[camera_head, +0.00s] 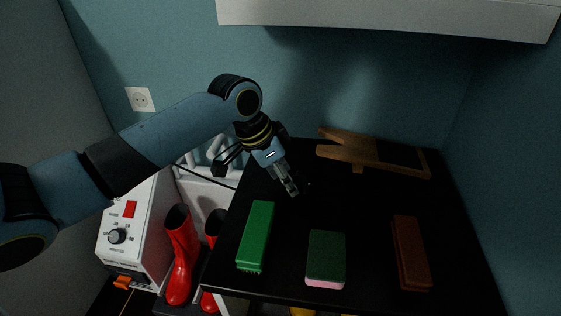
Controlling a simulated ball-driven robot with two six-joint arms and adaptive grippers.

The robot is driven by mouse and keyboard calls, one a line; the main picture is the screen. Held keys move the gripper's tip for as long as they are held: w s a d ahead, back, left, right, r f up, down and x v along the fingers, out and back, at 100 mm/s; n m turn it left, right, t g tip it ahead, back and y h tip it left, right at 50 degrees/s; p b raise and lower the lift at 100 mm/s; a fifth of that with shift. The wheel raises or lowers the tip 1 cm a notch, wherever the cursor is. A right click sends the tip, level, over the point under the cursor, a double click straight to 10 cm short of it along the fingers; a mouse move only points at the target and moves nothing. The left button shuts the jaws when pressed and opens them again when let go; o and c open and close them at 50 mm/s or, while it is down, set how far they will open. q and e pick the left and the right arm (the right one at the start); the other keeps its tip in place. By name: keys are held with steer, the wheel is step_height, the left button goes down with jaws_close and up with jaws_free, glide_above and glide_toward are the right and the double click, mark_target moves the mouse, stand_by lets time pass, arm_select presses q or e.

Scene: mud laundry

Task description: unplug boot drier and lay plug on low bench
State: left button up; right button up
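A white wall socket (140,99) on the left of the back wall has no plug in it. A white box with a red switch and a dial (118,236), perhaps the boot drier, stands at the lower left; white tubes (215,150) show behind my arm. A thin dark cable (207,178) runs below the arm. A black-topped bench (283,225) fills the middle right. My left gripper (258,180) hangs over its back left part, pointing down; its opening is unclear. I cannot make out a plug. My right gripper is not in view.
A green brush (256,236), a green-and-pink sponge (325,260) and a brown brush (411,252) lie along the bench's front. A wooden boot jack (372,154) lies at the back. Red boots (180,255) stand left of the bench. A white shelf (390,18) overhangs the back wall.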

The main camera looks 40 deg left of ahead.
arm_select(q)
steer(key=v, duration=1)
steer(key=shift+r, duration=0.35)
steer(key=shift+d, duration=0.1)
